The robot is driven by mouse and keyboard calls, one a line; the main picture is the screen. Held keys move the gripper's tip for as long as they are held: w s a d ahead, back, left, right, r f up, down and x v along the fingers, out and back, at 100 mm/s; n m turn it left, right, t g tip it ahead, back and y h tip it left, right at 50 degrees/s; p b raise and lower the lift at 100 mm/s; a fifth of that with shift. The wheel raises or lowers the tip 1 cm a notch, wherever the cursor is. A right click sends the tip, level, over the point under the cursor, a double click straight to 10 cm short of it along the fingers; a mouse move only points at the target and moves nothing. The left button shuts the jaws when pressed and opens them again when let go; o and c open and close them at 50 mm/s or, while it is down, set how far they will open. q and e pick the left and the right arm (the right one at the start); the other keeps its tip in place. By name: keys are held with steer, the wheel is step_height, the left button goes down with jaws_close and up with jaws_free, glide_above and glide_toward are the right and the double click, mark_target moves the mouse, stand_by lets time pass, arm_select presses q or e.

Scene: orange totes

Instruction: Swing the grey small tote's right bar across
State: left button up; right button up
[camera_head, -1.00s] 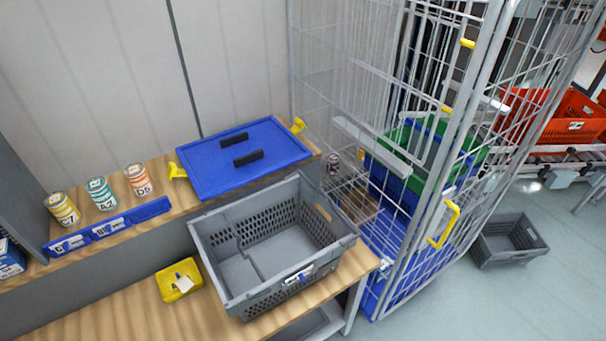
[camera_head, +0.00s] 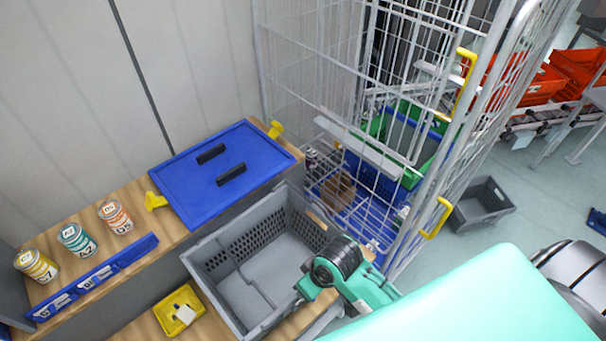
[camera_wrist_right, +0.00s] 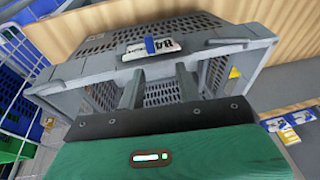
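The grey tote (camera_head: 215,296) stands on the wooden bench with its open top up, and no item shows inside. It also shows in the wrist view (camera_wrist_right: 75,68), with a white label (camera_wrist_right: 150,47) and a blue clip on its wall. I cannot surely tell a separate swing bar from its rim. My right gripper (camera_head: 303,292) is over the tote's right front corner in the head view, and its arm hides that corner. In the wrist view its two fingers (camera_wrist_right: 159,88) are apart with nothing between them, in front of the tote. My left gripper is not in view.
A blue lid (camera_head: 190,190) lies on the shelf behind the tote, with several cans (camera_head: 75,240) to its left. A yellow tray (camera_head: 176,312) sits left of the tote. A wire cage (camera_head: 405,180) stands close on the right, with another grey tote (camera_head: 484,208) on the floor beyond.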

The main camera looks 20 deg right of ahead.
steer(key=shift+w+a+f+n, duration=0.2)
steer(key=shift+w+a+n, duration=0.1)
steer(key=shift+w+a, duration=0.35)
steer(key=w+a+f+n+g, duration=0.1)
steer(key=w+a+g, duration=0.1)
steer(key=w, duration=0.3)
steer(key=m+g+h, duration=0.2)
steer(key=g+h, duration=0.2)
glide_toward(317, 202)
steer(key=shift+s+d+f, duration=0.35)
steer(key=shift+s+f, duration=0.15)
steer(key=shift+f, duration=0.3)
steer(key=b+x, duration=0.6)
steer(key=x, duration=0.1)
steer(key=shift+a, duration=0.1)
